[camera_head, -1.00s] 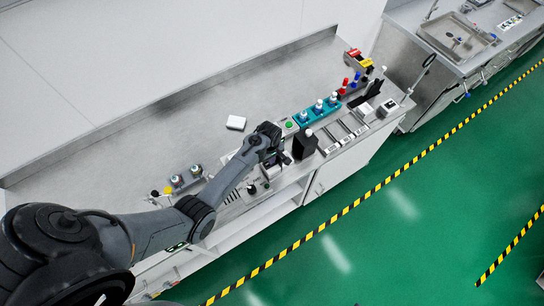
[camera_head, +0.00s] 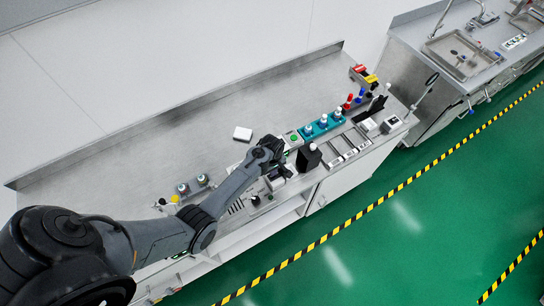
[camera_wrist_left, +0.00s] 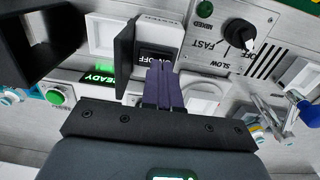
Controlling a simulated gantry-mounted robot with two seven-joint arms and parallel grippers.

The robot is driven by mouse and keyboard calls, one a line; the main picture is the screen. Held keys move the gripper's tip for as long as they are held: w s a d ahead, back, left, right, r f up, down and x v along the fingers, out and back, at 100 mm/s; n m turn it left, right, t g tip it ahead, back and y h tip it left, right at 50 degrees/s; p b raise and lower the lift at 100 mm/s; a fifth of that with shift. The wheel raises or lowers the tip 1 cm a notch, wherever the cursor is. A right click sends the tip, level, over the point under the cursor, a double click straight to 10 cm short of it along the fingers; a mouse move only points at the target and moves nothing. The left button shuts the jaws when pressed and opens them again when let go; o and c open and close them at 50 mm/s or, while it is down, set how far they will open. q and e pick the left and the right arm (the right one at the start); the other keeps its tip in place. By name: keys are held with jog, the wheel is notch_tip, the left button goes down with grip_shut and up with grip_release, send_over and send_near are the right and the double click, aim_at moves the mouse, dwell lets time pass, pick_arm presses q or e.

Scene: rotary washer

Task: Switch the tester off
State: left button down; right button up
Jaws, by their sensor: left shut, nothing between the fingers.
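My left gripper (camera_head: 282,171) reaches over the bench's front part beside a black box. In the left wrist view its dark purple fingers (camera_wrist_left: 164,85) are shut together with nothing between them. Their tips are at the lower edge of a black ON/OFF switch (camera_wrist_left: 158,58) in a white housing. I cannot tell whether they touch it. A lit green READY display (camera_wrist_left: 103,76) shows left of the fingers, partly hidden by a dark plate. The switch's position is unclear. My right gripper is not in view.
A black knob (camera_wrist_left: 238,33) marked FAST, SLOW and OFF sits right of the switch. A green button (camera_wrist_left: 57,96) is at the left. The black box (camera_head: 308,157) and a teal rack (camera_head: 312,134) stand close to the gripper. The back of the bench (camera_head: 165,140) is mostly clear.

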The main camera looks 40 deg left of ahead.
pick_arm(q)
notch_tip(320, 180, up, 3)
jog(key=shift+r+p, duration=0.1)
jog(key=shift+p, duration=1.15)
notch_tip(320, 180, up, 9)
jog(key=b, duration=0.1)
jog(key=shift+s+b, duration=0.15)
jog(key=shift+b, duration=0.15)
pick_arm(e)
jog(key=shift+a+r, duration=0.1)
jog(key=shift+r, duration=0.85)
pick_arm(q)
jog(key=shift+s+r, duration=0.1)
